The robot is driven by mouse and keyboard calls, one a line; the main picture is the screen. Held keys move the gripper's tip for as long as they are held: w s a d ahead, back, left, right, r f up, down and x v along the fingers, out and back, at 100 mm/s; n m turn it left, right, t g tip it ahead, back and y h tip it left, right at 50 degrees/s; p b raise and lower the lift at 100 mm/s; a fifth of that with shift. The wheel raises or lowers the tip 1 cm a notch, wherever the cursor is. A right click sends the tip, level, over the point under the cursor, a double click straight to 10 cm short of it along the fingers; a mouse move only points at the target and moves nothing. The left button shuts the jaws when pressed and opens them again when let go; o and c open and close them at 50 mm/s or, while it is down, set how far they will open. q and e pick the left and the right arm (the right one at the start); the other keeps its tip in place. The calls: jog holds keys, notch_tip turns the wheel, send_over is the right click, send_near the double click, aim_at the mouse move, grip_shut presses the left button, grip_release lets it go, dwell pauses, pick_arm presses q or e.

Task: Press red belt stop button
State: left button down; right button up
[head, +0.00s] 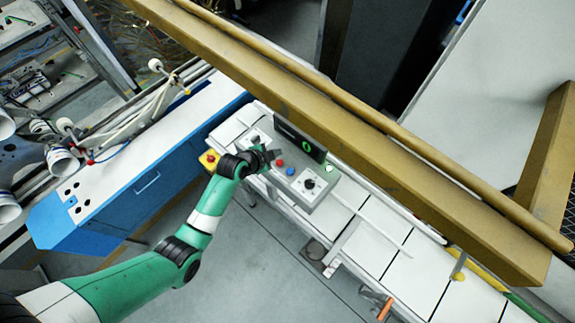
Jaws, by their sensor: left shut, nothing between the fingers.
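A grey control panel (318,190) sits on the white slatted belt. It carries a small red button (279,162), a blue button (290,171), a black knob (309,184) and a pale green button (329,168). A dark screen (298,139) with a green symbol stands behind them. My left gripper (269,156) is shut and empty, just left of the red button. I cannot tell whether it touches the panel. A yellow box (205,163) with a red top is left of my left wrist. My right gripper is not in view.
A thick tan beam (350,127) crosses above the belt, behind the screen. A blue and white machine (140,180) stands at the left. An orange handle (384,308) sticks out at the belt's front edge.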

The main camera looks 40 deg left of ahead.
aim_at(277, 165)
pick_arm(q)
jog(key=shift+f+b, duration=1.25)
jog(key=shift+f, duration=0.75)
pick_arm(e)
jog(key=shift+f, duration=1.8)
pick_arm(q)
jog(key=shift+f, duration=0.1)
jog(key=shift+f+b, duration=0.3)
jog(key=shift+b, duration=0.05)
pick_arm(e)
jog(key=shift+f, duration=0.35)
pick_arm(q)
jog(key=shift+f+b, duration=0.5)
jog(key=shift+f, duration=0.05)
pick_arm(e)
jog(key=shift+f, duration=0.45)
pick_arm(q)
jog(key=shift+r+p, duration=0.9)
jog(key=shift+r, duration=0.05)
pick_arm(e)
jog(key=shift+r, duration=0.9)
pick_arm(q)
notch_tip(277, 165, up, 5)
jog(key=p, duration=0.4)
jog(key=shift+r+p, duration=0.1)
jog(key=shift+p, duration=0.3)
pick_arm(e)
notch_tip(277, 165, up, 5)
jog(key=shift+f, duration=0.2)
